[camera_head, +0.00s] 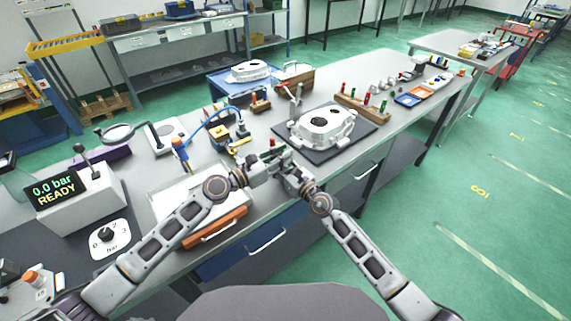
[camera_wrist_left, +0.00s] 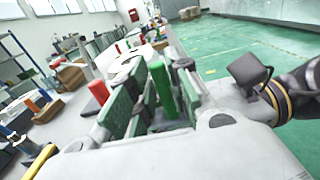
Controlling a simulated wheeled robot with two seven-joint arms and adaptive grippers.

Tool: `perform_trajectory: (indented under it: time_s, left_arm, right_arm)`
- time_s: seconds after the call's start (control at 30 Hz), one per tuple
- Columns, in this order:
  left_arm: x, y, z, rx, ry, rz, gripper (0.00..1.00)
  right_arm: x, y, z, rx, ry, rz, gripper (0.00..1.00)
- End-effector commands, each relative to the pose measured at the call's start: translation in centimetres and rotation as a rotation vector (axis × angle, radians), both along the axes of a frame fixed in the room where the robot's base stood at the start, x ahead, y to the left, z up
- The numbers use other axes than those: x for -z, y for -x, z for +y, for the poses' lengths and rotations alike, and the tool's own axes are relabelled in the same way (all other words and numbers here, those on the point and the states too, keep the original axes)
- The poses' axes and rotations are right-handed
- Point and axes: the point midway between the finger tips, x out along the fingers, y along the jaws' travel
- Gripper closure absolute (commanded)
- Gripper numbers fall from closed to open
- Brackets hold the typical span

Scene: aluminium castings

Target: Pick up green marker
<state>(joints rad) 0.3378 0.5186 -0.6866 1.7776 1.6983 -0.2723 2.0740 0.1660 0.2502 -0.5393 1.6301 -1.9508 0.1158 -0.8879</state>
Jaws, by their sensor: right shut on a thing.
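A green marker (camera_wrist_left: 160,86) stands upright in the left wrist view, between the green-padded fingers of my left gripper (camera_wrist_left: 150,108). In the head view, my left gripper (camera_head: 262,168) and my right gripper (camera_head: 288,172) meet above the front edge of the bench. My left gripper is open around the marker, with a gap beside its left finger. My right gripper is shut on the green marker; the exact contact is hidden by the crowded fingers.
A white casting (camera_head: 325,124) sits on a dark mat just beyond the grippers. A wooden rack (camera_head: 362,108) with red and green handles stands behind it.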

Motion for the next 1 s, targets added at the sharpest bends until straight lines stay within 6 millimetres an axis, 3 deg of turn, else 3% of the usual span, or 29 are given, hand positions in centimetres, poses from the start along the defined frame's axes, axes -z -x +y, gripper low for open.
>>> perform_trajectory:
  time_s: [0.03, 0.17, 0.63, 1.0]
  left_arm:
    - [0.0, 0.0, 0.0, 0.0, 0.0, 0.0, 0.84]
    - [0.0, 0.0, 0.0, 0.0, 0.0, 0.0, 1.0]
    - [-0.2, 0.0, 0.0, 0.0, -0.001, -0.001, 1.0]
    - [-2.0, 0.0, 0.0, 0.001, -0.002, -0.003, 1.0]
  right_arm:
    - [0.0, 0.0, 0.0, 0.0, 0.0, 0.0, 0.88]
    - [0.0, 0.0, 0.0, 0.0, 0.0, 0.0, 0.88]
    - [0.0, 0.0, 0.0, 0.0, 0.0, 0.0, 0.88]
    - [0.0, 0.0, 0.0, 0.0, 0.0, 0.0, 0.88]
